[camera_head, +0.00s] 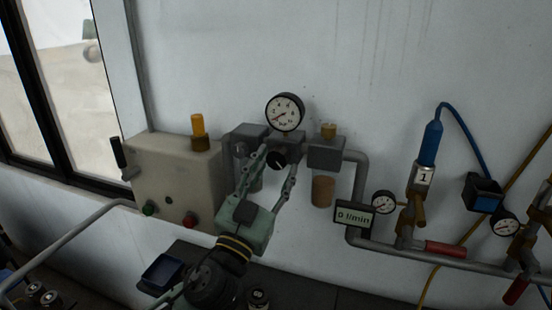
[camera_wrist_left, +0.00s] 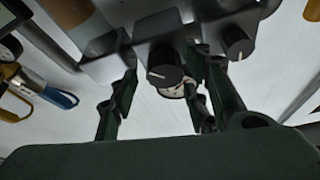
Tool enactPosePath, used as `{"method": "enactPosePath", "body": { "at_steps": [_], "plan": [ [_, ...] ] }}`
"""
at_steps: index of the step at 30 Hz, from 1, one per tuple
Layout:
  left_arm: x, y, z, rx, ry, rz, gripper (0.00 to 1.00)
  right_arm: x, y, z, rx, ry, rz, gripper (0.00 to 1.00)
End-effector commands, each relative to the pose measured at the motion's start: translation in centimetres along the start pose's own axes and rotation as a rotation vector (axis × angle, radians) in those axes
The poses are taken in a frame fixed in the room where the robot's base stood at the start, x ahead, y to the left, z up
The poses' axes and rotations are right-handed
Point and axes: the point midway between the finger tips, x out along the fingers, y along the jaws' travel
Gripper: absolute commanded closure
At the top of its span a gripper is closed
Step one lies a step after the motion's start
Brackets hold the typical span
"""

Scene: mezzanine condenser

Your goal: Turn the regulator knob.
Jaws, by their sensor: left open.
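The regulator knob (camera_head: 277,160) is black and round with a pale line, on the front of a grey regulator block below a round gauge (camera_head: 285,112). My left gripper (camera_head: 276,158) is open, its two fingers reaching up on either side of the knob. In the left wrist view the knob (camera_wrist_left: 165,76) shows between the fingers, its white line slanting. The right finger is close beside it and the left finger stands farther off. I cannot tell whether either finger touches it. My right gripper is in neither view.
A second dark knob (camera_wrist_left: 237,43) sits close by on the neighbouring block. A beige box (camera_head: 165,178) with buttons and an orange-topped part stands at left. Grey pipes, a flow display (camera_head: 354,217) and small gauges (camera_head: 384,202) are at right. The wall above is bare.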

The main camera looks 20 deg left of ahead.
Motion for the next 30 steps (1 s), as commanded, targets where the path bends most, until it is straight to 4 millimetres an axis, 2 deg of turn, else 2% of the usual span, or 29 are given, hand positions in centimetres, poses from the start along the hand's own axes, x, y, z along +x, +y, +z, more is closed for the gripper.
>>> {"method": "enactPosePath", "body": {
  "at_steps": [3,11,25,30],
  "plan": [
    [0.84,-0.05,-0.08,0.001,-0.001,-0.001,0.57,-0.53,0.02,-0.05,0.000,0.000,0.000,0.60],
    [0.96,-0.01,0.03,0.000,0.000,-0.001,0.57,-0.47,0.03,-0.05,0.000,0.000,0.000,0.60],
    [0.92,0.06,0.04,0.000,0.000,0.001,0.96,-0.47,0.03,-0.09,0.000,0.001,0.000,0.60],
    [0.91,0.10,0.05,0.001,-0.001,0.002,0.96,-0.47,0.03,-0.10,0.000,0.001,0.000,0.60]
  ]
}}
